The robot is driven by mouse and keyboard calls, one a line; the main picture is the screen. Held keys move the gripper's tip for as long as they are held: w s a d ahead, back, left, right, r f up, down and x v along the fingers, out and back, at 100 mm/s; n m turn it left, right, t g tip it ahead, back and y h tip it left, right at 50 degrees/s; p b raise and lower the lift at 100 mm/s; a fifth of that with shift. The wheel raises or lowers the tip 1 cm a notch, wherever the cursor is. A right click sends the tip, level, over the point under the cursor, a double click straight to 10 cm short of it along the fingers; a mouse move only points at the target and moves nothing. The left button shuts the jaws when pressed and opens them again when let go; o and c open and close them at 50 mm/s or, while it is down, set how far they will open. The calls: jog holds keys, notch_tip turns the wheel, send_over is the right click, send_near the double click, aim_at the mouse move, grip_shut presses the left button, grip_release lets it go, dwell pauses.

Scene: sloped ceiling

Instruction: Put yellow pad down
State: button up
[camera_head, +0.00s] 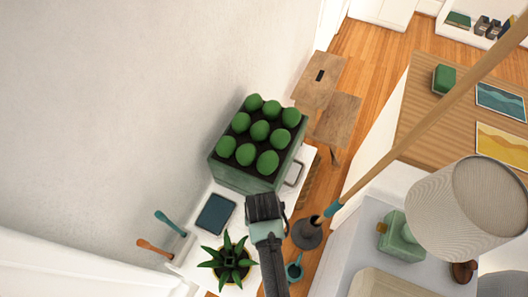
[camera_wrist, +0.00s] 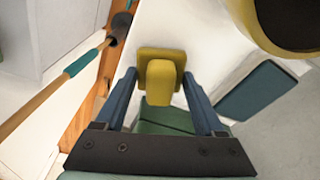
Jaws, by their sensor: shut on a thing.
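The yellow pad (camera_wrist: 160,84) is between the two blue fingers of my gripper (camera_wrist: 160,76) in the wrist view. It has a wider yellow part at the far end and a rounded block nearer to me. My gripper is shut on it. In the head view my gripper (camera_head: 265,208) is over the right side of the white stand (camera_head: 199,196), and the pad is hidden there. A dark green piece (camera_wrist: 160,116) shows just below the pad in the wrist view. I cannot tell whether the pad touches the white surface.
A dark blue slab (camera_head: 215,213) lies left of my gripper; it also shows in the wrist view (camera_wrist: 257,92). A potted aloe (camera_head: 227,264) stands in front, a planter (camera_head: 246,178) behind.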

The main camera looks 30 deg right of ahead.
jog(key=shift+f, duration=0.15)
jog(key=o, duration=1.4)
jog(key=r, duration=0.4)
jog(key=s+r+p, duration=0.1)
jog(key=r, duration=0.6)
jog(key=shift+s+a+r, duration=0.15)
jog(key=shift+a+r, duration=0.2)
jog(key=shift+r, duration=0.3)
jog(key=shift+s, duration=0.1)
